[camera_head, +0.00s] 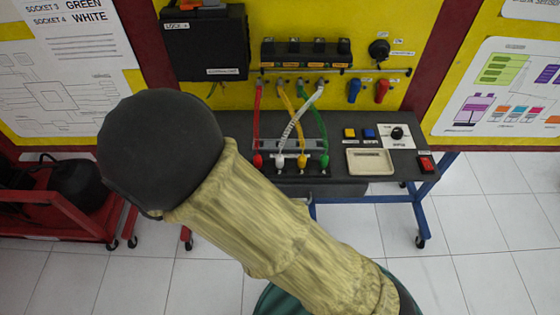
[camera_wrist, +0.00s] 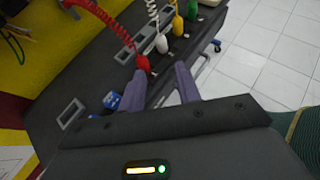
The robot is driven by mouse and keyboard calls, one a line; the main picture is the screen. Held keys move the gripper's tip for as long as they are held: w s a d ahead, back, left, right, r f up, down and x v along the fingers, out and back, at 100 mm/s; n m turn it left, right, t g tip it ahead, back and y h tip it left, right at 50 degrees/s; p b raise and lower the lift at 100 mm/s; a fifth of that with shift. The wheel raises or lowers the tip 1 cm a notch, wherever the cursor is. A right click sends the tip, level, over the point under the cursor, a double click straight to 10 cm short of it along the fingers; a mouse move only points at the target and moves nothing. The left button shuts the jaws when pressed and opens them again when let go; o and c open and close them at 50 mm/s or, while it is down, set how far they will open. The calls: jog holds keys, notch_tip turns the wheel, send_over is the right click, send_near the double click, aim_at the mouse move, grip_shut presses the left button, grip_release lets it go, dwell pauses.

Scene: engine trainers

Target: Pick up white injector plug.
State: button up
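The white injector plug (camera_head: 280,162) stands in a row of plugs at the front of the dark bench, with a coiled white cable going up to the board. The white plug also shows in the wrist view (camera_wrist: 161,44), beyond the gap between my fingertips. My gripper (camera_wrist: 161,70) is open and empty, its two purple-grey fingers apart. The red plug (camera_wrist: 142,63) appears right by the left fingertip; I cannot tell whether they touch. In the head view my arm hides my gripper.
The yellow plug (camera_head: 302,161) and green plug (camera_head: 324,161) stand right of the white one. A beige tray (camera_head: 370,168) and a red switch (camera_head: 426,163) lie farther right on the bench. A blue object (camera_wrist: 112,100) sits left of my fingers. Cables hang above the row.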

aim_at(277, 160)
jog(key=x, duration=1)
jog(key=shift+w+d+f+p, duration=0.1)
jog(key=shift+w+d+p, duration=0.15)
jog(key=shift+p, duration=0.15)
jog(key=p+x, duration=0.1)
jog(key=x, duration=0.4)
jog(key=shift+d+f, duration=0.1)
jog(key=shift+f, duration=0.05)
grip_shut()
